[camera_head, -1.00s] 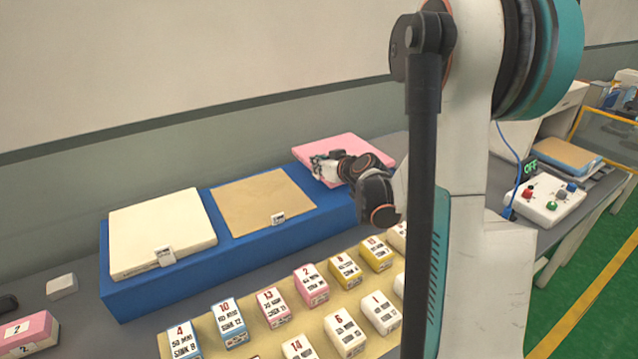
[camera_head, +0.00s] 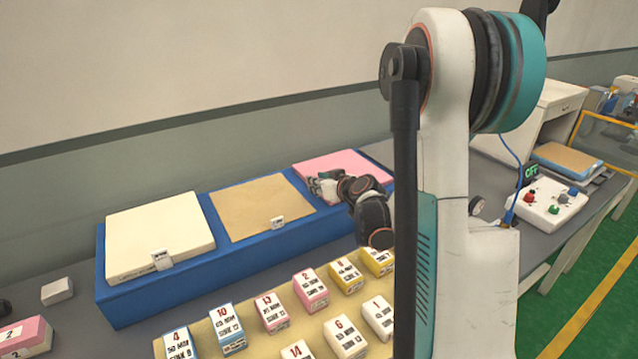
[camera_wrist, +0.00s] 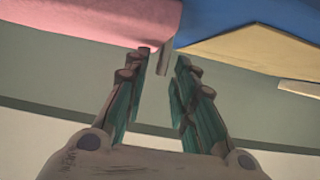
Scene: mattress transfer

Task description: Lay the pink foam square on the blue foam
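The pink foam square (camera_head: 345,163) lies flat at the right end of the long blue foam (camera_head: 180,281), beside the tan square. In the wrist view the pink foam (camera_wrist: 90,20) fills the upper left and the blue foam (camera_wrist: 215,18) shows to its right. My gripper (camera_head: 318,188) is at the pink square's front left corner. In the wrist view my gripper (camera_wrist: 164,60) has its two fingers apart. A small grey tag (camera_wrist: 165,58) shows between the fingertips, close to the pink edge. I cannot tell whether a fingertip touches the pink foam.
A cream square (camera_head: 160,235) and a tan square (camera_head: 255,203) with small tags lie on the blue foam. Several numbered blocks (camera_head: 310,289) stand on a tan mat in front. A control box (camera_head: 548,205) with buttons is at the right. The wall is close behind.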

